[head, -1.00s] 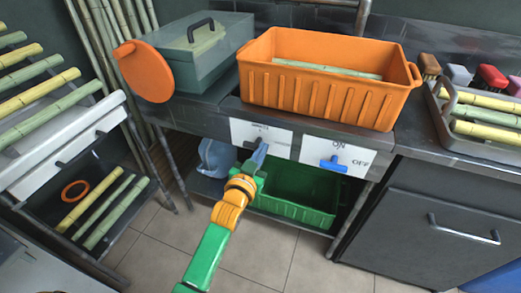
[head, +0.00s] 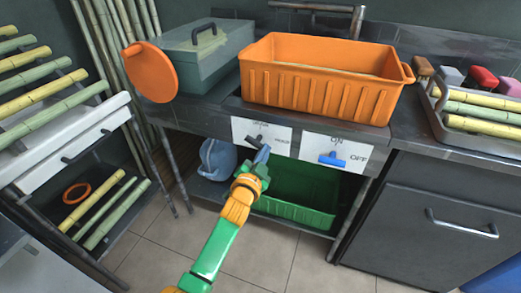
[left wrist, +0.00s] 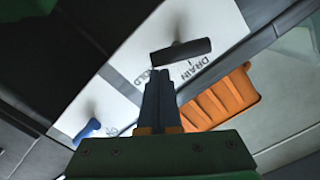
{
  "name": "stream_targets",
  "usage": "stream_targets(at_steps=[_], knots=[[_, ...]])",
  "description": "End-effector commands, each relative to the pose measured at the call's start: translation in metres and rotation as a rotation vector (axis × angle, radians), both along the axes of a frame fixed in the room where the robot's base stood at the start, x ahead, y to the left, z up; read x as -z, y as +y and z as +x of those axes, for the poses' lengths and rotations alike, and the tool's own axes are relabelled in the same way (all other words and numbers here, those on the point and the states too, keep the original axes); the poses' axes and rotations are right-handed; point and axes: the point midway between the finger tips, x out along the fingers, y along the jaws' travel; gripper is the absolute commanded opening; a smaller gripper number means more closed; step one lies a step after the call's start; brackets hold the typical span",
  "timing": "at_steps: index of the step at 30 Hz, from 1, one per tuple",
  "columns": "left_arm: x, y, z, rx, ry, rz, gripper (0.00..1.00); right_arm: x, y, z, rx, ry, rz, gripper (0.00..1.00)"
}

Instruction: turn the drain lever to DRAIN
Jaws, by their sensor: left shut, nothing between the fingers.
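The drain lever (head: 254,141) is a dark handle on the left white panel (head: 242,129) under the orange crate. In the left wrist view the lever (left wrist: 181,52) lies across the picture, just past my fingertips. The printed words DRAIN and HOLD show beside it; I cannot tell exactly which word it points at. My left gripper (head: 262,153) is shut with nothing between the fingers. Its fingertips, also in the left wrist view (left wrist: 158,73), are close to the lever; I cannot tell whether they touch it. My right gripper is not in view.
A blue lever (head: 332,160) sits on the ON/OFF panel to the right. The orange crate (head: 320,90) stands above the panels. A green bin (head: 295,208) and a blue jug (head: 217,158) are on the shelf below. A teal box (head: 205,58) stands at the back left.

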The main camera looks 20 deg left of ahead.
Motion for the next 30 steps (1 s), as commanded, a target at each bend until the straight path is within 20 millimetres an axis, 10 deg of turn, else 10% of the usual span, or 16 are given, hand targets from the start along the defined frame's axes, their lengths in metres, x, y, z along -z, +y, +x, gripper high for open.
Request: stream_targets(at_steps=[30], knots=[[0.018,0.003,0.002,0.0,-0.016,0.461,0.0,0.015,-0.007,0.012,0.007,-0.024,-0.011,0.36]])
